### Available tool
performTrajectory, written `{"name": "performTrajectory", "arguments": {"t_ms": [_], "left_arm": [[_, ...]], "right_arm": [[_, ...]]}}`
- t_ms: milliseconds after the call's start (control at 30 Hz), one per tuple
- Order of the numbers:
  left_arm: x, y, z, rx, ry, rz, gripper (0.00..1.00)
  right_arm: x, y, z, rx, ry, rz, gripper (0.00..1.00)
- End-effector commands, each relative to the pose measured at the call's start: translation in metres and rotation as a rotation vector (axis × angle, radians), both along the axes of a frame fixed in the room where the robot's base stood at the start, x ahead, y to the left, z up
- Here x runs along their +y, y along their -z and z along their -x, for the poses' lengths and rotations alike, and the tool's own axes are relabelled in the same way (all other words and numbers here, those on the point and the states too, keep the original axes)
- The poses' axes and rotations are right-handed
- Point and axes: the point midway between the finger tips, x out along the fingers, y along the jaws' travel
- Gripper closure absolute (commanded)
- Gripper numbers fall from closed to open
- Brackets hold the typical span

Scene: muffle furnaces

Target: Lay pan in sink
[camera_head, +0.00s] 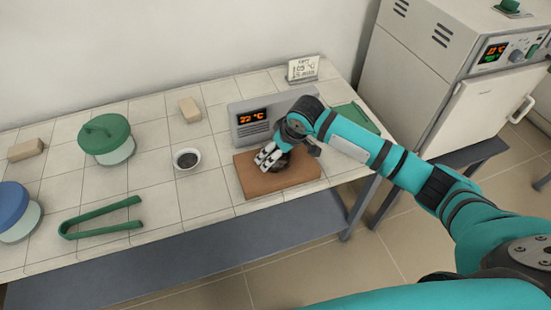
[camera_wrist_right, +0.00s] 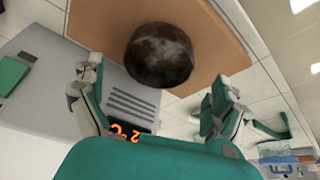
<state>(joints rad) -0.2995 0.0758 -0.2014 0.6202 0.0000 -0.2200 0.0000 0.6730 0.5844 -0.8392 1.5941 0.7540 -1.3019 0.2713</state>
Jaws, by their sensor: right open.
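No sink shows in either view, and I cannot pick out a pan for certain. A dark brown round vessel (camera_wrist_right: 158,55) stands on a tan board (camera_head: 252,186) on the tiled bench. In the head view it is mostly hidden by my right gripper (camera_head: 268,157). My right gripper is open over the board, and in the right wrist view its fingers (camera_wrist_right: 155,78) are spread to either side, with the vessel just beyond them. I cannot tell whether they touch it. My left gripper is not in view.
A grey unit with an orange display (camera_head: 252,118) stands behind the board. A small dark-filled bowl (camera_head: 187,158), green tongs (camera_head: 105,218), a green-lidded jar (camera_head: 105,138) and a blue-lidded jar (camera_head: 14,210) lie left. A furnace (camera_head: 490,110) stands right. Bench tiles between are free.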

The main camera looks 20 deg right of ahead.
Motion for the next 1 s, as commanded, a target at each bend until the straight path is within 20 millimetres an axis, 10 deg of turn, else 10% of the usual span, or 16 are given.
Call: {"name": "performTrajectory", "arguments": {"t_ms": [567,1000], "left_arm": [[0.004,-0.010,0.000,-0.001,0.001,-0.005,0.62],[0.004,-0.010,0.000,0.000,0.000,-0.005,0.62]], "right_arm": [[0.005,0.039,-0.017,0.001,0.000,0.000,0.01],[0.005,0.038,-0.017,0.000,0.001,0.000,0.55]]}}
